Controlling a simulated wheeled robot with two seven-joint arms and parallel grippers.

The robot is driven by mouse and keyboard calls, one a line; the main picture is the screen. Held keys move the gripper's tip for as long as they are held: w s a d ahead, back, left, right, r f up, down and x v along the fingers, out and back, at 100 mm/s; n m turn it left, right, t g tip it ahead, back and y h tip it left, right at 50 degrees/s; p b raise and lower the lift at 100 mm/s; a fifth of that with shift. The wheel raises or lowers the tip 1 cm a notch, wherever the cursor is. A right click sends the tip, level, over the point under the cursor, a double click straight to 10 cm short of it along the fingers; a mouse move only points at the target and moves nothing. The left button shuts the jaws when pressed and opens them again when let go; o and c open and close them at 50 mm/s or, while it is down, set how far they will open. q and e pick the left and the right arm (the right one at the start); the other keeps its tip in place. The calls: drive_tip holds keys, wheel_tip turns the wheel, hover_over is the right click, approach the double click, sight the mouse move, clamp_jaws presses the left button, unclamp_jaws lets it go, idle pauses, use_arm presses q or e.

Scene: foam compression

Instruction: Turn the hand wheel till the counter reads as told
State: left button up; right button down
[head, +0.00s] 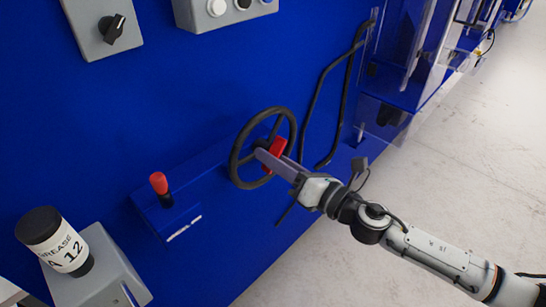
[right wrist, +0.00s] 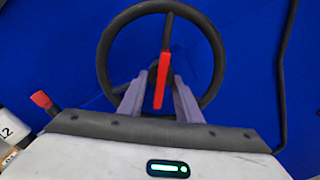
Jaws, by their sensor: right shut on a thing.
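The hand wheel (head: 236,158) is a black ring on the front of a blue machine, in the middle of the head view. It also shows in the right wrist view (right wrist: 106,48), with a dark spoke running up from its hub. A red bar (right wrist: 166,45) lies across the wheel's middle; its red also shows in the head view (head: 278,146). My left gripper is not in view. I see no counter in either view.
A panel with a black knob (head: 114,30) and a button box (head: 230,12) are above. A red-topped lever (head: 159,184) is left of the wheel. A grease can (head: 60,243) stands at lower left. Black bent rails (head: 345,95) run right of the wheel. The floor at right is clear.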

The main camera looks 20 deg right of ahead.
drive_tip(key=n, duration=0.3)
drive_tip(key=shift+d+n, duration=0.1)
drive_tip(key=shift+n, duration=0.2)
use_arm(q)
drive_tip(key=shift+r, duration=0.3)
use_arm(e)
drive_tip(key=shift+w+d+f+n, duration=0.1)
drive_tip(key=shift+d+n, duration=0.05)
drive_tip(key=shift+n, duration=1.55)
use_arm(q)
drive_tip(key=shift+p, duration=0.3)
use_arm(e)
drive_tip(key=c, duration=1.3)
unclamp_jaws()
use_arm(q)
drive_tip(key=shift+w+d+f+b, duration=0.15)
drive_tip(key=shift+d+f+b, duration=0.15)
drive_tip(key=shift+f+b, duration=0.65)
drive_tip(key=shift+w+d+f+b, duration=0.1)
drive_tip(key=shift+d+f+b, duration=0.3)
drive_tip(key=shift+b, duration=0.95)
use_arm(e)
drive_tip(key=v, duration=1)
